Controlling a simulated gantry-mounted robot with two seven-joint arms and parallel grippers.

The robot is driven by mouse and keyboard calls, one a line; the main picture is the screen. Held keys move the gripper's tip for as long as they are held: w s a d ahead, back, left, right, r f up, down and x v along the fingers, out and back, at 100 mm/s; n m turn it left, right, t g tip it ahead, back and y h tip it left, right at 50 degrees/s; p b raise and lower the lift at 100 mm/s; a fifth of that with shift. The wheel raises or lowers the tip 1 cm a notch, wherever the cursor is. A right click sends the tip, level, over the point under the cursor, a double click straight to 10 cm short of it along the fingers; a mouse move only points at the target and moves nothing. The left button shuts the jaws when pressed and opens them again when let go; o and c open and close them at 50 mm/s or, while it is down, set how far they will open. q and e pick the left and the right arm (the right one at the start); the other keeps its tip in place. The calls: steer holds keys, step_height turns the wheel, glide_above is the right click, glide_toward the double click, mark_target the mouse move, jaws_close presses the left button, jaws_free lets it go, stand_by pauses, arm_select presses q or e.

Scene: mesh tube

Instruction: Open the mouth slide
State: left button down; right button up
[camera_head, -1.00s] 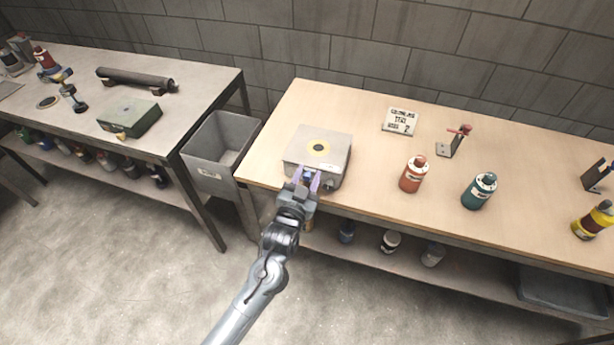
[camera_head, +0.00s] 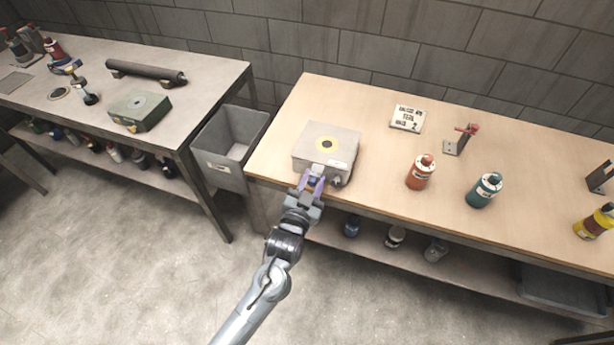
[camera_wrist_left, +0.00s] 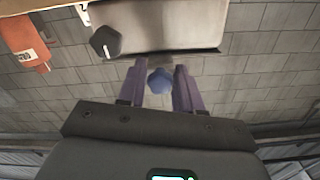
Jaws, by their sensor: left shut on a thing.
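A pale grey box (camera_head: 312,135) with a yellow ring around a dark spot on its top sits near the left end of the wooden bench. My left gripper (camera_head: 314,180) is at the box's front, its purple fingers pointing at it. In the left wrist view, the left gripper (camera_wrist_left: 160,88) is shut on a small blue knob (camera_wrist_left: 160,81) beside the box (camera_wrist_left: 170,22). A dark knob (camera_wrist_left: 106,42) on the box's front is beside the fingers, apart from them. The mouth slide itself cannot be clearly made out. My right gripper is out of view.
A grey bin (camera_head: 225,170) stands left of the bench.

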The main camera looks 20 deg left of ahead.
arm_select(q)
steer(key=c, duration=0.9)
jaws_free()
steer(key=shift+c, duration=0.2)
steer(key=shift+s, duration=0.15)
steer(key=s+p, duration=0.2)
steer(key=s, duration=0.8)
steer(key=shift+s+a, duration=0.2)
steer(key=shift+s, duration=0.1)
